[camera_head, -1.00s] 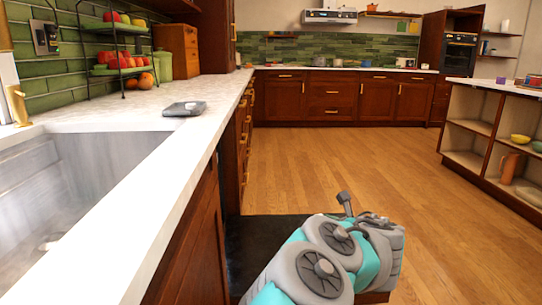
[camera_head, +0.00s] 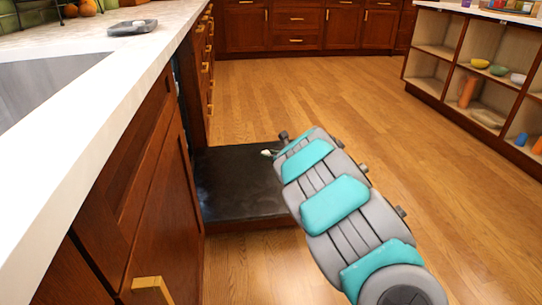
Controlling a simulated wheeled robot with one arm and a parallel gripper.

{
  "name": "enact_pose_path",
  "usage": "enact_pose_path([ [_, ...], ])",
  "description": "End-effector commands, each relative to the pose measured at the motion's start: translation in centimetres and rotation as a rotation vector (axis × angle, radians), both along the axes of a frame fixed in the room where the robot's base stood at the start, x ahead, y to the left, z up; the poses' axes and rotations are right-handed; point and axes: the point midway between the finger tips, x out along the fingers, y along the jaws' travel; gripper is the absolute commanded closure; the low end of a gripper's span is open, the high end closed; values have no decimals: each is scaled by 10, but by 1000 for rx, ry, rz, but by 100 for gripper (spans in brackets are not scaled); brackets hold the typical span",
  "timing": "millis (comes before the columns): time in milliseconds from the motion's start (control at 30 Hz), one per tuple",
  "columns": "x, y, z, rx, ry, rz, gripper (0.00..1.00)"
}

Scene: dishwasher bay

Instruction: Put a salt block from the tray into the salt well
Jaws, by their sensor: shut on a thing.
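My gripper (camera_head: 271,152) is at the far end of my arm, above the open dark dishwasher door (camera_head: 235,205). It is shut on a small white piece, the salt block (camera_head: 266,152); my arm partly hides the jaws. The grey tray (camera_head: 132,27) lies on the white counter at the upper left, away from my gripper. What lies in the tray is too small to tell. The salt well is not visible; the inside of the dishwasher is mostly hidden behind the cabinet front.
The white counter (camera_head: 85,125) with a sink (camera_head: 50,85) runs along the left above wooden cabinets. A gold handle (camera_head: 152,288) sticks out at the bottom. An open shelf unit (camera_head: 440,75) stands at the right. The wooden floor (camera_head: 340,105) between is clear.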

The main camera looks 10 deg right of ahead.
Motion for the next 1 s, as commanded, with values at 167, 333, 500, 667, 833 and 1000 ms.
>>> enact_pose_path([
  [167, 34, -18, -30, 7, 0, -21, 100],
  [333, 63, -48, -55, 7, 1, -59, 100],
  [500, 89, -87, -82, 5, 1, -114, 100],
  [667, 109, -134, -110, 4, 3, -179, 100],
  [833, 123, -192, -145, 3, 5, -260, 100],
  [1000, 129, -244, -174, 3, 3, -331, 100],
])
